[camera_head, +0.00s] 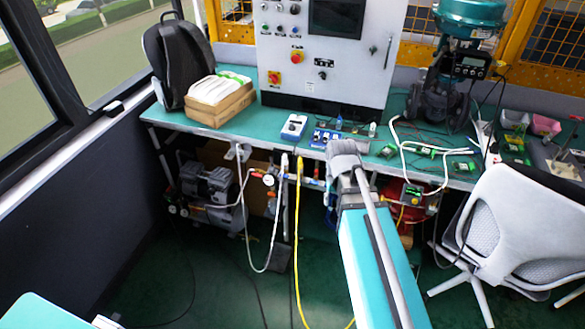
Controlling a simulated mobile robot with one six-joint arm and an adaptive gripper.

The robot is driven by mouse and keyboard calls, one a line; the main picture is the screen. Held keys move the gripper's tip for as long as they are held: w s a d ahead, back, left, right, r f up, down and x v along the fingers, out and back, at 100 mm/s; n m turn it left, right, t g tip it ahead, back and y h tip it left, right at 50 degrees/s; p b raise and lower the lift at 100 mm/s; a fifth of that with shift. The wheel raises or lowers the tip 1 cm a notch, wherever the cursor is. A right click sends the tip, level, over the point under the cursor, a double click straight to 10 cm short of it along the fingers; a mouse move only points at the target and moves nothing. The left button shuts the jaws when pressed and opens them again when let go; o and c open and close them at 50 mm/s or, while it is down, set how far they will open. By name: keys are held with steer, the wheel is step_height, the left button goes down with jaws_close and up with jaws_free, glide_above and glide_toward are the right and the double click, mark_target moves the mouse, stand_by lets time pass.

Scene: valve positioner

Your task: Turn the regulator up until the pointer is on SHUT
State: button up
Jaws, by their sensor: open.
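A control valve stands on the bench at the upper right, with a green actuator (470,14) on top and a dark valve body (438,98) below. A positioner (472,68) with a small display is fixed to it. I cannot make out the pointer or a SHUT mark at this size. Under the bench's front edge hangs air piping with a small round gauge (268,180) and a grey fitting (238,152); which part is the regulator I cannot tell for sure. My arm reaches up from the bottom centre, and I cannot make out my gripper's fingers.
A green bench (230,133) carries a control cabinet (345,70), a backpack (180,60), a cardboard box (222,105) and small circuit boards. A compressor (205,180) sits below. A yellow hose (297,240) hangs to the floor. A white chair (520,215) stands right; floor at left centre is clear.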

steer(key=w+a+f+n+b, duration=0.1)
steer(key=w+a, duration=0.3)
steer(key=w, duration=0.6)
steer(key=w+a+f, duration=0.1)
steer(key=w+a, duration=0.4)
steer(key=w, duration=0.5)
steer(key=n+b, duration=0.1)
steer(key=b, duration=0.1)
glide_above(272, 162)
steer(key=w, duration=0.1)
steer(key=shift+a+f, duration=0.15)
steer(key=shift+f, duration=0.15)
steer(key=shift+f, duration=0.2)
step_height(272, 162, down, 13)
steer(key=b, duration=1.3)
steer(key=shift+f, duration=0.2)
jaws_close()
